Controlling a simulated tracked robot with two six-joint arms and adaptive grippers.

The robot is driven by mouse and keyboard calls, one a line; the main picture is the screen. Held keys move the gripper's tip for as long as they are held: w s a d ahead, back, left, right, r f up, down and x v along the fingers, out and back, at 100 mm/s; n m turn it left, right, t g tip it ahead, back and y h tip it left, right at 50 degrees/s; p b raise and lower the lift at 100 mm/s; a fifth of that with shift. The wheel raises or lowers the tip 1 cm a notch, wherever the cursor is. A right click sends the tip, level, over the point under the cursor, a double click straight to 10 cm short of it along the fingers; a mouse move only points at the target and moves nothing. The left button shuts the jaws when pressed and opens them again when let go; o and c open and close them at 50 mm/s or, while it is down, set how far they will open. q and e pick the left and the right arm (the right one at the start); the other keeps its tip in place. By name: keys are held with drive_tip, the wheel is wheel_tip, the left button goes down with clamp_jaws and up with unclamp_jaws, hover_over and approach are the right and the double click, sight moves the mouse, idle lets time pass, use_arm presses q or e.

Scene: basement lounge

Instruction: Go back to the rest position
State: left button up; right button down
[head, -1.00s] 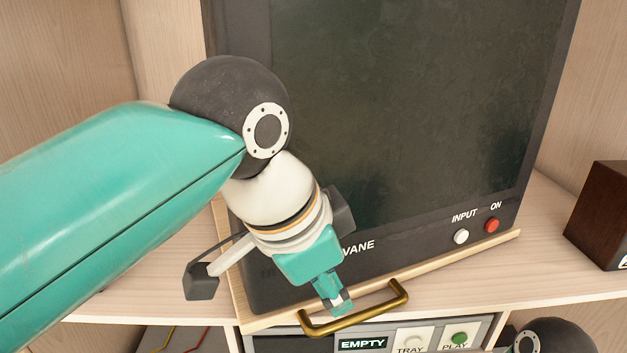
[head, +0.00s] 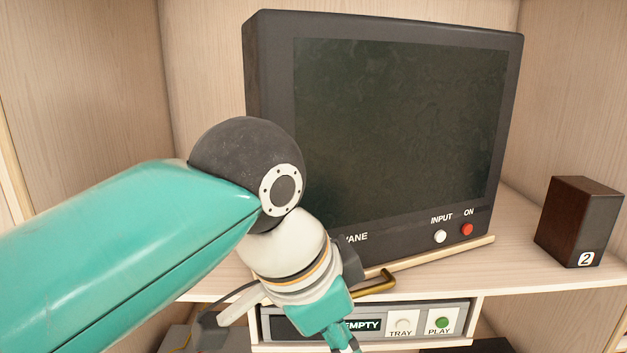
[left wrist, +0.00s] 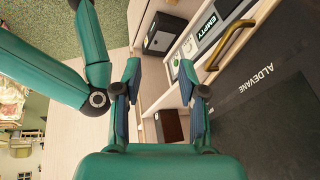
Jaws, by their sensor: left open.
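My left gripper (left wrist: 160,64) is open, with nothing between its fingers in the left wrist view. In the head view the left arm comes in from the left, and its gripper (head: 344,338) points down at the bottom edge, where its tips are cut off or hard to see. It is in front of the cabinet, below and left of the brass handle (head: 379,286). The handle also shows in the left wrist view (left wrist: 232,45), to the right of the fingers and apart from them.
A dark television (head: 400,120) with INPUT and ON buttons stands on a wooden board on the shelf. A brown speaker (head: 580,222) marked 2 stands at the right. Below is a player (head: 373,322) reading EMPTY, with TRAY and PLAY buttons. Bare shelf (head: 510,265) lies between television and speaker.

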use_arm(q)
drive_tip(key=w+f+n, duration=0.1)
drive_tip(key=w+f, duration=0.2)
drive_tip(key=f, duration=0.3)
drive_tip(key=w+f+n+g, duration=0.1)
drive_tip(key=w+f, duration=0.1)
drive_tip(key=f, duration=0.4)
drive_tip(key=w+f+n, duration=0.1)
drive_tip(key=w+f, duration=0.2)
drive_tip(key=f, duration=0.3)
drive_tip(key=a+f+n+g, duration=0.1)
drive_tip(key=a+f+n, duration=0.1)
drive_tip(key=f, duration=0.7)
drive_tip(key=a+f+n, duration=0.2)
drive_tip(key=f, duration=0.7)
drive_tip(key=s+a+f+n, duration=0.4)
drive_tip(key=s+f, duration=0.4)
drive_tip(key=f, duration=0.2)
drive_tip(key=s+a+f+n+g, duration=0.1)
drive_tip(key=s+a+f+n, duration=0.4)
drive_tip(key=s+f, duration=0.3)
wheel_tip(320, 180, down, 3)
drive_tip(key=shift+s+a+r+h, duration=0.2)
drive_tip(key=shift+s+a+h, duration=0.15)
drive_tip(key=shift+a, duration=0.5)
